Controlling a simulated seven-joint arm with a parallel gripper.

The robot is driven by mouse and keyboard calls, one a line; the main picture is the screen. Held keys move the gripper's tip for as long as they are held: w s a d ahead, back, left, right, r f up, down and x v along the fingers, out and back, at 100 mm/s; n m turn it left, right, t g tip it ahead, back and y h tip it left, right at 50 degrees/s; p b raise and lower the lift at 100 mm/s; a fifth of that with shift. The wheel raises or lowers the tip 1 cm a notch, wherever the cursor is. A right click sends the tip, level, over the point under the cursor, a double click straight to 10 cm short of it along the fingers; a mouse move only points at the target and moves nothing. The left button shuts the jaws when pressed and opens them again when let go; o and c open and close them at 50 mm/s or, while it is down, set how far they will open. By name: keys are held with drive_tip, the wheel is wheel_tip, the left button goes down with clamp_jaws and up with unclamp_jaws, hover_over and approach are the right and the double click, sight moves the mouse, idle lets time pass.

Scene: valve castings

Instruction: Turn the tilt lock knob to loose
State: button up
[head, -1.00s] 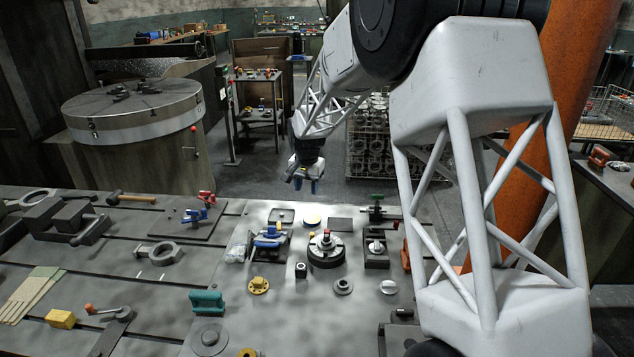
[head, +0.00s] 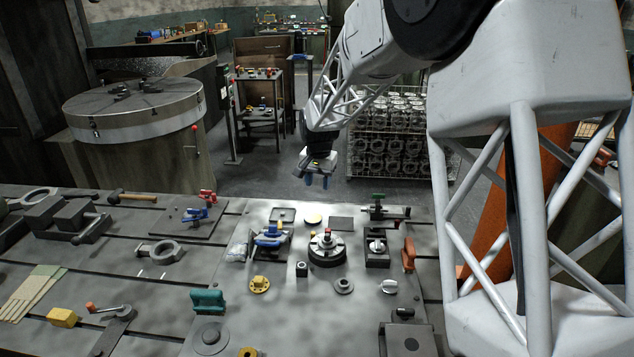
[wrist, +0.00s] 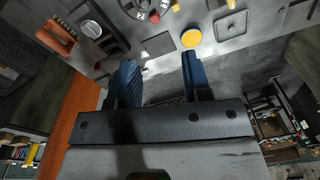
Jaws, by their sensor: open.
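Nothing in view is labelled as the tilt lock knob. A silver knob with a raised bar (head: 376,247) sits on a dark block on the right part of the bench; it also shows at the upper left of the wrist view (wrist: 91,29). A second silver winged knob (head: 389,286) lies nearer on the bench. My gripper (head: 317,182) hangs past the bench's far edge, well apart from both knobs. In the wrist view its two blue fingers (wrist: 158,64) are spread with nothing between them. Any loose or locked marking is too small to read.
A blue-handled clamp (head: 270,237) stands left.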

drive_tip(key=shift+a+f, duration=0.1)
drive_tip(key=n, duration=0.5)
hover_over(280, 223)
drive_tip(key=shift+g, duration=0.4)
wheel_tip(280, 223, down, 17)
drive_tip(key=shift+s+a+f, duration=0.1)
drive_tip(key=shift+f, duration=3.85)
clamp_jaws()
